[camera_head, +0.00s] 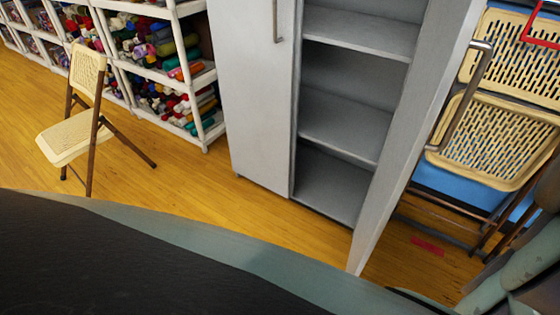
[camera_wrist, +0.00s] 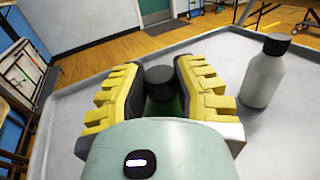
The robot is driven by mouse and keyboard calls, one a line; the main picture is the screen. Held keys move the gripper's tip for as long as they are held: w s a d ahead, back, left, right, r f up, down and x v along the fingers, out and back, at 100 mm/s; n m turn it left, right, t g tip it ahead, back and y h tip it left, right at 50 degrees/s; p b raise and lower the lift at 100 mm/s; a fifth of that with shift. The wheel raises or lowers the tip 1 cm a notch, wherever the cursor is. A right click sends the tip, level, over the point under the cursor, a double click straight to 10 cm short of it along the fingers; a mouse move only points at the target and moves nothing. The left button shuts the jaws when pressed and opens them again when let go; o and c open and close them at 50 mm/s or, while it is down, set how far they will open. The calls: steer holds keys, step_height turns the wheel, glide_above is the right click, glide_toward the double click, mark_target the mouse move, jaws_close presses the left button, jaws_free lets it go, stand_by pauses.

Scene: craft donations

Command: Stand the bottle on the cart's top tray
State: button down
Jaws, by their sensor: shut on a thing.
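In the wrist view, my gripper (camera_wrist: 159,78) has its two yellow ridged fingers closed on either side of a green bottle with a black cap (camera_wrist: 162,106). Its cap shows between the fingers; most of its body is hidden by the fingers and my wrist. A grey tray-like surface (camera_wrist: 225,52) spreads under and around the gripper. I cannot tell whether the held bottle touches it. A second bottle, pale grey with a black cap (camera_wrist: 264,78), stands upright on this surface, right of the gripper and apart from it. The head view shows neither bottle nor my gripper.
In the head view, a grey cabinet (camera_head: 250,90) stands open with empty shelves. A folding chair (camera_head: 70,140) and white yarn shelves (camera_head: 165,75) are at left. Folded chairs (camera_head: 490,140) lean at right. The tray is bare beyond the gripper; the pale bottle limits room at right.

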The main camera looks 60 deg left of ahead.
steer(key=shift+s+f, duration=0.1)
steer(key=shift+f, duration=0.6)
steer(key=c, duration=0.7)
jaws_free()
steer(key=shift+c, duration=0.2)
steer(key=shift+a, duration=0.35)
steer(key=w+a, duration=0.1)
steer(key=a, duration=1)
steer(key=shift+a, duration=0.25)
steer(key=shift+r, duration=0.15)
